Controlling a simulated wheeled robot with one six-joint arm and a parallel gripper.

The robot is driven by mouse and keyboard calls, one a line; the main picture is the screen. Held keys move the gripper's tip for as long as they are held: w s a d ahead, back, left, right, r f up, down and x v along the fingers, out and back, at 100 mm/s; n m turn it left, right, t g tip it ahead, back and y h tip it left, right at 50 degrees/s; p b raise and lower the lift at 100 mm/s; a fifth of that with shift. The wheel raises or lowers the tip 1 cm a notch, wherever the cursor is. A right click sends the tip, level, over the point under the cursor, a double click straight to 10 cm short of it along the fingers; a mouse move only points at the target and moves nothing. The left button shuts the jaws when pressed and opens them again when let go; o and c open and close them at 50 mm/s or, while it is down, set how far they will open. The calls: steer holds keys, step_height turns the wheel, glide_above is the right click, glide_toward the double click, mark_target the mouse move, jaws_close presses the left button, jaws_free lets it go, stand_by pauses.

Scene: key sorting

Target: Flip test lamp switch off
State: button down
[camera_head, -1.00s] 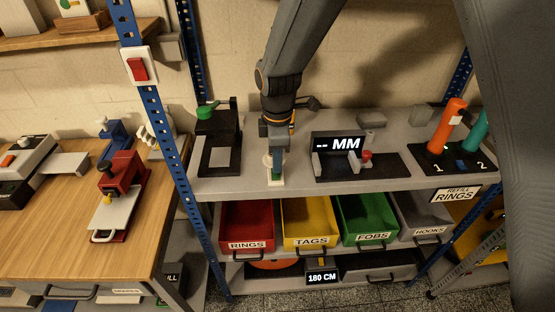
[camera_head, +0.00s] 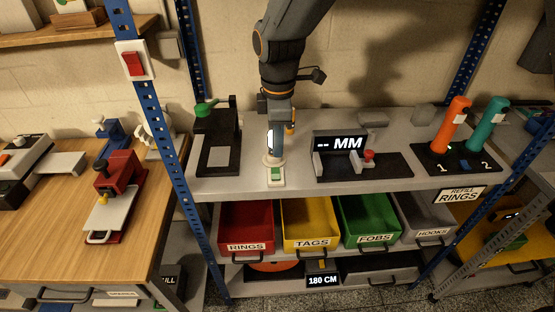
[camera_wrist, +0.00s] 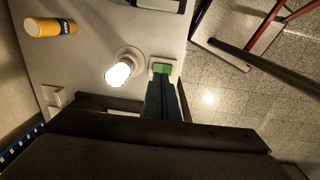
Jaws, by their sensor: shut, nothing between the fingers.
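The test lamp (camera_wrist: 118,74) has a white round base and a bulb glowing bright white in the wrist view. In the head view its bulb (camera_head: 270,139) shows lit, partly behind my gripper. A green rocker switch (camera_wrist: 161,68) in a pale housing sits beside the lamp base; it shows in the head view (camera_head: 276,176) at the shelf's front edge. My gripper (camera_wrist: 158,84) is shut and empty, with its fingertips close to the switch. I cannot tell whether they touch it. In the head view my gripper (camera_head: 277,152) points down above and behind the switch.
A yellow bottle (camera_wrist: 50,27) lies or stands behind the lamp. A black device with a green knob (camera_head: 217,145) stands left, and a gauge reading "-- MM" (camera_head: 340,145) stands right. Coloured bins, such as the yellow one (camera_head: 309,224), sit below the shelf.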

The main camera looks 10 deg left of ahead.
steer(key=shift+r, duration=0.8)
steer(key=shift+w, duration=0.1)
steer(key=s+d+f+m+b, duration=0.1)
steer(key=d+f+m, duration=0.1)
steer(key=d+m, duration=1.45)
steer(key=s+d+f+m, duration=0.1)
steer(key=s+d, duration=0.3)
steer(key=d, duration=0.4)
steer(key=s+d+f+m+t, duration=0.1)
steer(key=s+d+m, duration=0.3)
steer(key=d, duration=0.4)
steer(key=shift+d, duration=0.35)
